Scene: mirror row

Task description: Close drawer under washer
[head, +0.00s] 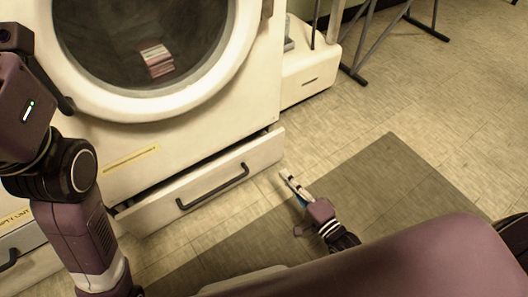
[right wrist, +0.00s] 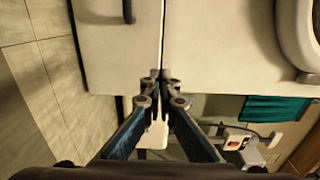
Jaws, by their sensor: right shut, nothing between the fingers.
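The white drawer (head: 215,190) under the washer (head: 190,125) is partly pulled out. A dark gap shows above its front, and its dark bar handle (head: 212,187) faces me. My right gripper (head: 285,175) is shut and empty, just off the right end of the drawer front. In the right wrist view its fingertips (right wrist: 157,92) meet, near the end of the drawer front (right wrist: 115,45); whether they touch it I cannot tell. My left arm stands at the left in front of the washer; a dark part at its end may be the gripper, its jaws unclear.
A second white unit (head: 305,75) stands to the right of the washer, with dark metal legs (head: 370,45) beyond it. A grey mat (head: 390,180) lies on the tiled floor. The floor (head: 440,110) at the right is clear. Striped cloth (head: 157,60) shows in the washer's round door.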

